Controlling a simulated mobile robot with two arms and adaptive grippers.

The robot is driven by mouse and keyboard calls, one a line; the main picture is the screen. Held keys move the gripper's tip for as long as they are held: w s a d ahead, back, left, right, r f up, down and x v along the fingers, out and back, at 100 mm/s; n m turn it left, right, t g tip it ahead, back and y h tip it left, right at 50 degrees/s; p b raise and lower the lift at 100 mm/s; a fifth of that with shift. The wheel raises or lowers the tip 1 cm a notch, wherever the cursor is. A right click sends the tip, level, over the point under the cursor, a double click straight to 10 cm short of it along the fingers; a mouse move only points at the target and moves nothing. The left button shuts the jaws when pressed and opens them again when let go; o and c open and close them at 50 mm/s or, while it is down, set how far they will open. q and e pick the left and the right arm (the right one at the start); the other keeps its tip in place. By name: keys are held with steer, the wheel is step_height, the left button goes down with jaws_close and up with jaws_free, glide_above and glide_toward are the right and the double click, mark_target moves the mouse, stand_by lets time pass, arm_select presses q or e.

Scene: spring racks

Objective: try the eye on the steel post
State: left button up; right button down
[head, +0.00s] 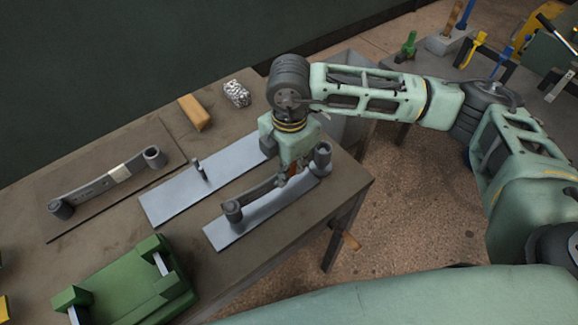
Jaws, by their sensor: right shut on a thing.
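The steel post (200,170) is a short thin dark peg standing upright on a pale steel plate (172,198) in the middle of the bench. My right gripper (291,177) points down and is shut on a dark grey leaf spring (262,190), near its right end. The spring has a round eye (233,211) at its left end and another eye (322,156) at its right end. It is over a second pale plate (224,236) in front; I cannot tell if it touches. Both eyes are apart from the post. My left gripper is out of view.
Another leaf spring (90,188) with a white label lies on a dark board (160,135) at left. A green fixture (125,288) stands front left. A tan block (196,112) and a crumpled silvery lump (236,93) lie behind. A second bench with tools is at upper right.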

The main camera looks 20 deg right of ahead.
steer(key=shift+f+b, duration=1.05)
steer(key=shift+f, duration=0.05)
steer(key=c, duration=1.9)
jaws_free()
steer(key=shift+o, duration=0.2)
steer(key=shift+f, duration=0.1)
step_height(320, 180, up, 12)
steer(key=shift+r, duration=0.1)
